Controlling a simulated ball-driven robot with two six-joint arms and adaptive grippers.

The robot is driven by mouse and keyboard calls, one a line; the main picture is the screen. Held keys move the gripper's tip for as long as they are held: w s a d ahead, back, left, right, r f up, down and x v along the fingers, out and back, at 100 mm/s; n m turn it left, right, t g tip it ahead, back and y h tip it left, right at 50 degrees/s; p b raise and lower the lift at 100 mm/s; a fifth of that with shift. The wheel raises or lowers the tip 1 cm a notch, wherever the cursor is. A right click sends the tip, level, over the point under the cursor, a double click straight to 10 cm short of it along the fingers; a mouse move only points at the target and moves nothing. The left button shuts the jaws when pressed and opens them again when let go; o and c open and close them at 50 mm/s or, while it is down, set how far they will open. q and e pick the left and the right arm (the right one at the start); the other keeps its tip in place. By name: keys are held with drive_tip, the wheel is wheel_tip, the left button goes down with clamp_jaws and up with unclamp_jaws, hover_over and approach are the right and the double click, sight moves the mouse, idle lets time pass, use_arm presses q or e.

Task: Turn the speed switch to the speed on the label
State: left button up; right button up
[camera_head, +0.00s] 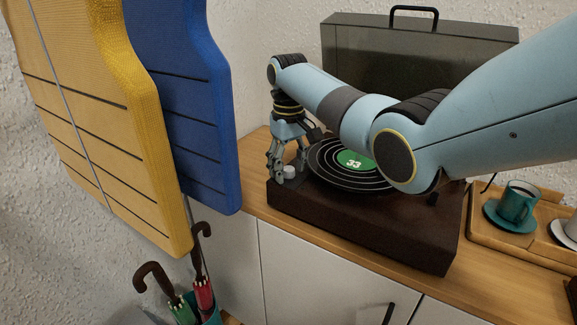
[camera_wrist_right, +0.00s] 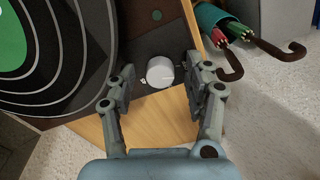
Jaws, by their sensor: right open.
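The speed switch is a pale round knob (camera_head: 289,172) on the left end of the dark record player (camera_head: 365,225). It also shows in the right wrist view (camera_wrist_right: 160,71). The green label (camera_head: 355,160) on the black record reads 33. My right gripper (camera_head: 286,166) points down at the knob. In the right wrist view, my right gripper (camera_wrist_right: 159,76) is open, with a finger on each side of the knob and gaps between. Small marks beside the knob are too small to read. My left gripper is not in view.
The player's dark lid (camera_head: 420,55) stands up behind it. A teal cup (camera_head: 517,203) on a tray stands to the right on the wooden cabinet top (camera_head: 254,190). Yellow and blue boards (camera_head: 120,120) hang at the left above umbrellas (camera_head: 203,290). My right arm covers part of the record.

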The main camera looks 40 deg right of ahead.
drive_tip(key=shift+c, duration=0.4)
drive_tip(key=c, duration=0.5)
clamp_jaws()
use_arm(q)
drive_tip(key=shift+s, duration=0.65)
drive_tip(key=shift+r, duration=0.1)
